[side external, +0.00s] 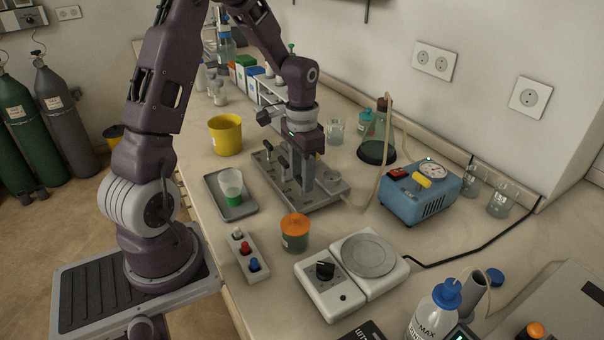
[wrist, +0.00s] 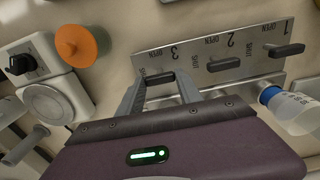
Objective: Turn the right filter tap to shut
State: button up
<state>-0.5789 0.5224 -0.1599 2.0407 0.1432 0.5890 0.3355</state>
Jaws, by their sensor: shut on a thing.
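The filter manifold is a grey metal plate (wrist: 250,45) with three dark tap handles, numbered 1 to 3 and labelled OPEN and SHUT. In the side view the manifold (side external: 276,192) stands on the bench. My gripper (wrist: 159,80) is shut on the right filter tap (wrist: 162,77), at the number 3 end; the fingers partly hide its handle. In the side view my gripper (side external: 308,190) points down at the manifold's right part. The middle tap (wrist: 223,65) and tap 1 (wrist: 287,49) are clear of the fingers.
A flask (side external: 377,150) with a hose and a blue pump (side external: 420,195) stand right of the manifold. An orange-lidded jar (side external: 295,232) and a hotplate (side external: 368,256) are in front. A tray (side external: 240,212) with a cup and a yellow container (side external: 226,135) are left.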

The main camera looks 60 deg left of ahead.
jog(key=o, duration=1.4)
jog(key=shift+r, duration=0.1)
notch_tip(320, 180, up, 7)
notch_tip(320, 180, up, 8)
